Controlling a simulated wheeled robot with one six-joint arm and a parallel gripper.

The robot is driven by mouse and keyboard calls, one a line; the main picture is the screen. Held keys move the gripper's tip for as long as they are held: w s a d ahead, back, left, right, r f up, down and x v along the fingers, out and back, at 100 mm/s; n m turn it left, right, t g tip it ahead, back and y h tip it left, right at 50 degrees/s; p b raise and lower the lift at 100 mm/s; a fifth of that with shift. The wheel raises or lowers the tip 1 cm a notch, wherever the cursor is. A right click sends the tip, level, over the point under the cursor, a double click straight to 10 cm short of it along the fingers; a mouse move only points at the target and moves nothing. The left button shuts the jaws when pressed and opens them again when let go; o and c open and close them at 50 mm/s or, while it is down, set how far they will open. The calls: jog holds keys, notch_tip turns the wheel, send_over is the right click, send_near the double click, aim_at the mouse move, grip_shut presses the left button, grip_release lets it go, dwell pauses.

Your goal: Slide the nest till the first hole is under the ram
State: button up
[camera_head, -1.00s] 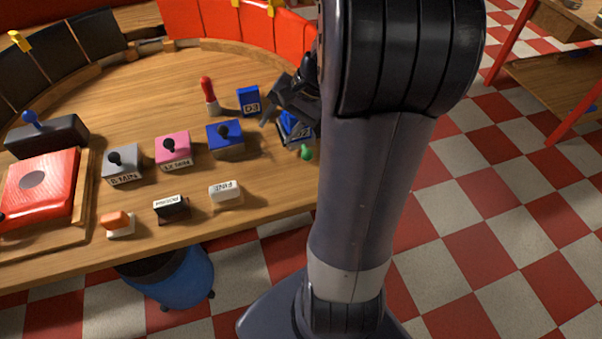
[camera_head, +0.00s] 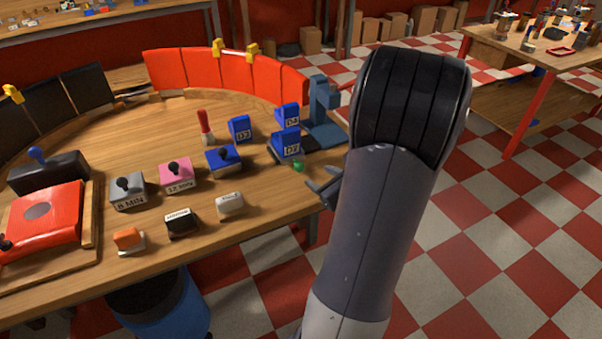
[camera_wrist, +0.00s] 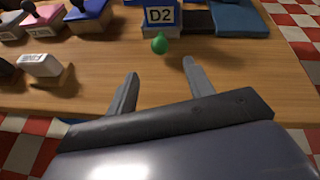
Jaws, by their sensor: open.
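A blue press (camera_head: 322,105) stands at the table's right edge; its head overhangs, and I cannot make out the ram's tip. A dark flat piece (camera_wrist: 198,21), perhaps the nest, lies between the press's blue base (camera_wrist: 238,18) and the block marked D2 (camera_head: 287,147). A green knob (camera_head: 298,167) is in front of D2, and it also shows in the wrist view (camera_wrist: 160,44). No hole shows clearly. My gripper (camera_wrist: 160,76) is open and empty, its fingertips on the near side of the knob, apart from it. In the head view, my gripper (camera_head: 322,187) is near the table's front edge.
Blocks marked D3 (camera_head: 240,128) and D4 (camera_head: 287,117) stand near D2. A red-handled piece (camera_head: 206,127), a blue box with a dark knob (camera_head: 223,160) and a white block (camera_head: 229,205) are to the left. Bare wood lies in front of the knob.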

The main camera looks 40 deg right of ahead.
aim_at(302, 168)
jog(key=x, duration=1)
jog(key=shift+c, duration=0.4)
grip_shut()
